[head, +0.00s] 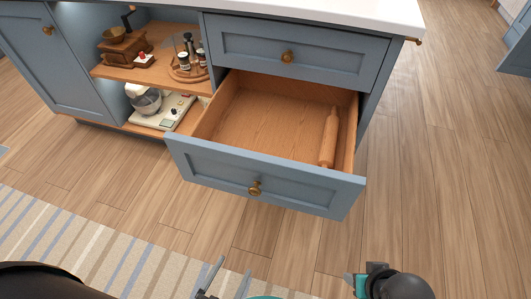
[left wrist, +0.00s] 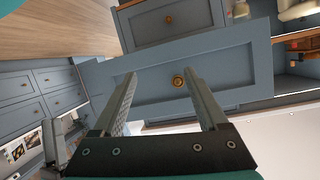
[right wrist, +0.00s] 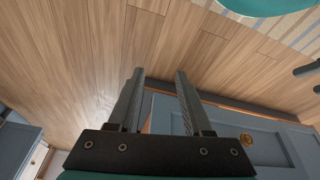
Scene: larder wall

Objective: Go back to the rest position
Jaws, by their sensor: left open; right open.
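My left gripper (head: 226,282) is at the bottom of the head view, open and empty, in front of the open drawer (head: 258,185). In the left wrist view the left gripper (left wrist: 158,95) has its two fingers spread, with the drawer front and its brass knob (left wrist: 178,81) beyond them. My right gripper (head: 352,282) shows partly at the bottom right of the head view. In the right wrist view the right gripper (right wrist: 160,95) is open with nothing between its fingers. Both grippers are apart from the furniture.
The lower drawer is pulled out and holds a wooden rolling pin (head: 329,138). A closed drawer (head: 295,55) is above it. A striped rug (head: 75,240) lies at front left. Wooden floor is clear at right.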

